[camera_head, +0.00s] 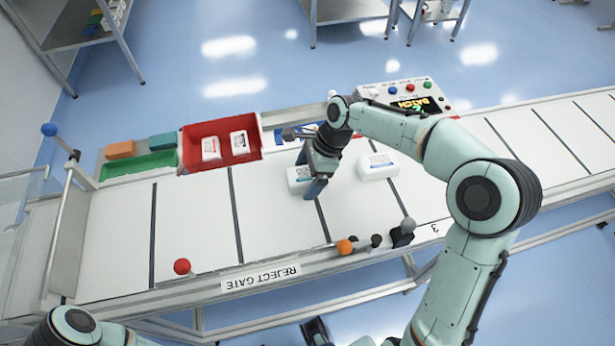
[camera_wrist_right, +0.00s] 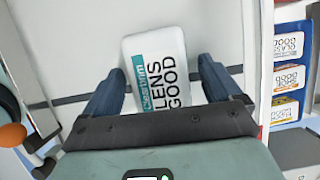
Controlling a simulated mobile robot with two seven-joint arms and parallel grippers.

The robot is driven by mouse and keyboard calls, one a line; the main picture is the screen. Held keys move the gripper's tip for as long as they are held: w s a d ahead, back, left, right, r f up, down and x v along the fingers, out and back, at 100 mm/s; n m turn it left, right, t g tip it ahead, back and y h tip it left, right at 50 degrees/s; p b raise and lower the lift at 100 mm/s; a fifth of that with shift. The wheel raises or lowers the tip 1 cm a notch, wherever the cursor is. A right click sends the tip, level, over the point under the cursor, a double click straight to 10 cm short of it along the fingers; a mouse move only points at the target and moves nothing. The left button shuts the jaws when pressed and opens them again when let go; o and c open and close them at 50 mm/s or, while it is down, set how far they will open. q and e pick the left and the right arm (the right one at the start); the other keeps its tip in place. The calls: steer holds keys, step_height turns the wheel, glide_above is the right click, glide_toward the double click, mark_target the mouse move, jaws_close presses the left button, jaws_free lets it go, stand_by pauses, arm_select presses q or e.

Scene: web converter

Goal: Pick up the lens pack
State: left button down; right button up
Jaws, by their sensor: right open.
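The lens pack (camera_wrist_right: 158,65) is a white rounded pack with a teal band and the words LENS GOOD. It lies flat on the white conveyor belt. In the wrist view my right gripper (camera_wrist_right: 160,72) is open, with one dark blue finger on each side of the pack; contact cannot be made out. In the head view the right gripper (camera_head: 310,180) is over the pack (camera_head: 296,174) and hides part of it. A second white pack (camera_head: 378,165) lies on the belt to its right.
A red bin (camera_head: 190,146) with two white packs stands on the belt's far side. Left of it are a green tray (camera_head: 140,165) and an orange block (camera_head: 120,150). A control panel (camera_head: 408,92) is behind. Lever knobs (camera_head: 345,247) line the near rail. The left belt is clear.

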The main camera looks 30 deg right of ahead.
stand_by(0.3)
steer(key=c, duration=1)
steer(key=shift+c, duration=0.7)
